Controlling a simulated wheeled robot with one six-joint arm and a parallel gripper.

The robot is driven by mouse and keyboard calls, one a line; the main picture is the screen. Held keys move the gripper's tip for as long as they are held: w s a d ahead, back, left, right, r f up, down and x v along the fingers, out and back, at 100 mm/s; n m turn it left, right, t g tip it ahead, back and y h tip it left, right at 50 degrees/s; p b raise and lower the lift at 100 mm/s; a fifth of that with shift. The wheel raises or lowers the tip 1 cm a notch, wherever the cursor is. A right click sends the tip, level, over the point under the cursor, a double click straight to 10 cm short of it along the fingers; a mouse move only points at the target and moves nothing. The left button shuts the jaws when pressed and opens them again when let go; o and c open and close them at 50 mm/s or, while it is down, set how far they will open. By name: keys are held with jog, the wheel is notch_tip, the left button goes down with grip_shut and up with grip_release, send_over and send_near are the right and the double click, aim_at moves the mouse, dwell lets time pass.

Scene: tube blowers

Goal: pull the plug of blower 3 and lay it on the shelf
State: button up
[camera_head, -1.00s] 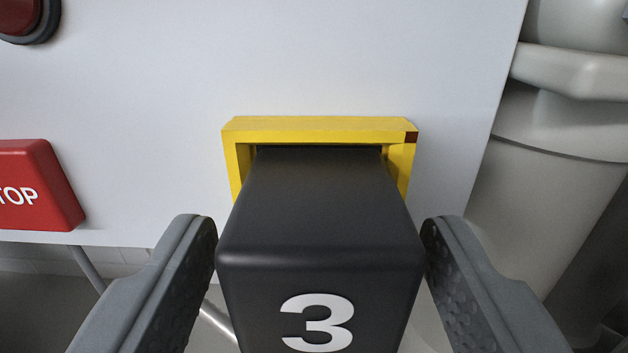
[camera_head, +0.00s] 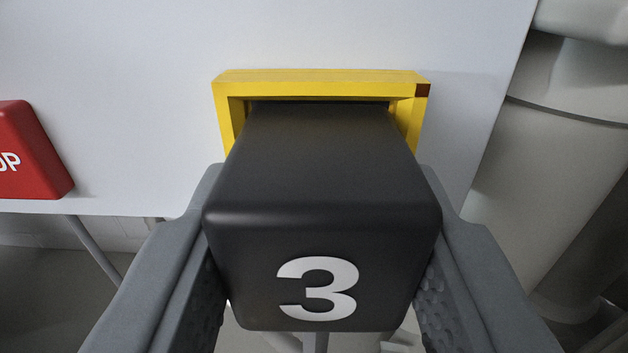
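The plug of blower 3 (camera_head: 324,165) is a black block with a white "3" on its front face. Its rear end sits inside a yellow frame (camera_head: 320,83) on a white panel. My gripper (camera_head: 322,180) has one grey finger on each side of the plug. The fingers appear pressed against its sides, with the plug's front edges covering the inner faces of the fingertips. The plug's depth inside the frame is hidden. The shelf cannot be made out.
The white panel (camera_head: 130,100) fills the back. A red stop button block (camera_head: 32,155) is on it at the left. A large pale pipe (camera_head: 555,165) stands to the right. Thin support legs (camera_head: 95,245) show below the panel.

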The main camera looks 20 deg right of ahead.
aim_at(318, 292)
jog(key=shift+c, duration=0.4)
jog(key=shift+s+a, duration=0.15)
jog(key=shift+s, duration=0.4)
jog(key=shift+v, duration=2.45)
jog(key=v, duration=1.6)
dwell(0.3)
jog(key=shift+s+r, duration=0.1)
jog(key=shift+a, duration=0.15)
jog(key=w+a, duration=0.3)
jog(key=a, duration=0.8)
jog(key=shift+w+a, duration=0.25)
jog(key=shift+a, duration=0.15)
dwell(1.0)
